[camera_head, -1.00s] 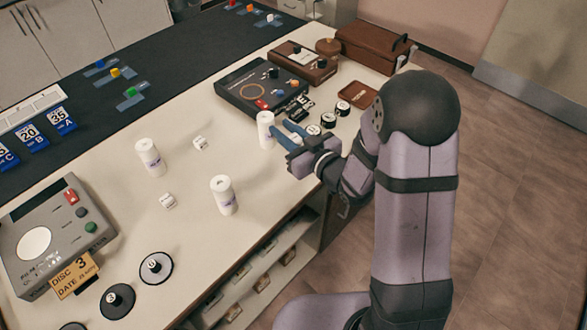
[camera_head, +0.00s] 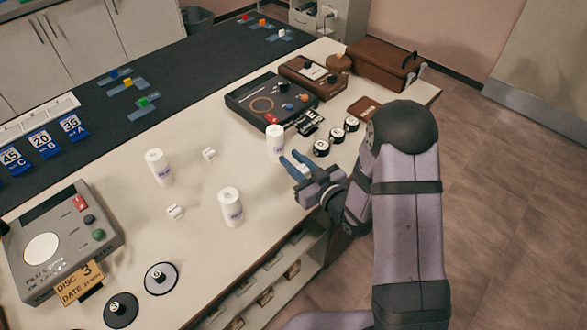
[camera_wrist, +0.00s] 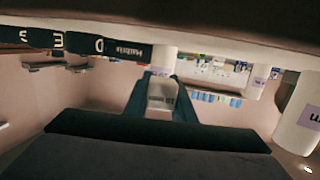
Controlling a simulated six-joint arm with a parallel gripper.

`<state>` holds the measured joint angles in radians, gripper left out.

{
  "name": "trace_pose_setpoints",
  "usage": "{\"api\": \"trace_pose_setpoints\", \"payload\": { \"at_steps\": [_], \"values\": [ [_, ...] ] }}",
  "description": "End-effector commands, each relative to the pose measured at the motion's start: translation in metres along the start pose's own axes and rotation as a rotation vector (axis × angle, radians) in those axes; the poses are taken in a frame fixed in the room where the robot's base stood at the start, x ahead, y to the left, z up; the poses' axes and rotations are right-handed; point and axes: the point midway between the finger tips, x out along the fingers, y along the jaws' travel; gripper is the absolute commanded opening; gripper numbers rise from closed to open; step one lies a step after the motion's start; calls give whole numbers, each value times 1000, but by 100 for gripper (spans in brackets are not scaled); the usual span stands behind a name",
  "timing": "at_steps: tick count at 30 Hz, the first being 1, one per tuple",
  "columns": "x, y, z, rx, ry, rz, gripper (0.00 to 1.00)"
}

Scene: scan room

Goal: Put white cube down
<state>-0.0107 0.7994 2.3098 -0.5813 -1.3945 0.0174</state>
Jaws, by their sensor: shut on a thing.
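My gripper (camera_head: 297,169) has blue fingers shut on a white cube, just beside the front edge of the white table (camera_head: 195,258). In the wrist view the white cube (camera_wrist: 162,94) sits between the two fingers, with dark marks on its face. In the head view only a small pale part of it shows between the fingers. Two other white cubes lie on the table, one farther back (camera_head: 209,154) and one nearer the middle (camera_head: 175,212). I cannot tell whether the held cube touches the table.
A white cylinder (camera_head: 276,145) stands just behind my fingers. Two more stand to the left, one farther (camera_head: 159,168) and one nearer (camera_head: 231,208). Black round pieces (camera_head: 337,136) lie behind my wrist. A dark panel device (camera_head: 270,100) lies farther back. The table between the cylinders is mostly clear.

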Motion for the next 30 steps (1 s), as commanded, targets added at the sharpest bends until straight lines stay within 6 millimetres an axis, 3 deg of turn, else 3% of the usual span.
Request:
{"api": "trace_pose_setpoints", "payload": {
  "at_steps": [9,26,27,29,30],
  "values": [
    [4,0,30,2,-2,0,2],
    [6,0,39,1,-1,0,2],
    [6,0,38,1,-1,0,28],
    [5,0,38,1,-1,0,42],
    [5,0,38,1,-1,0,42]
  ]
}}
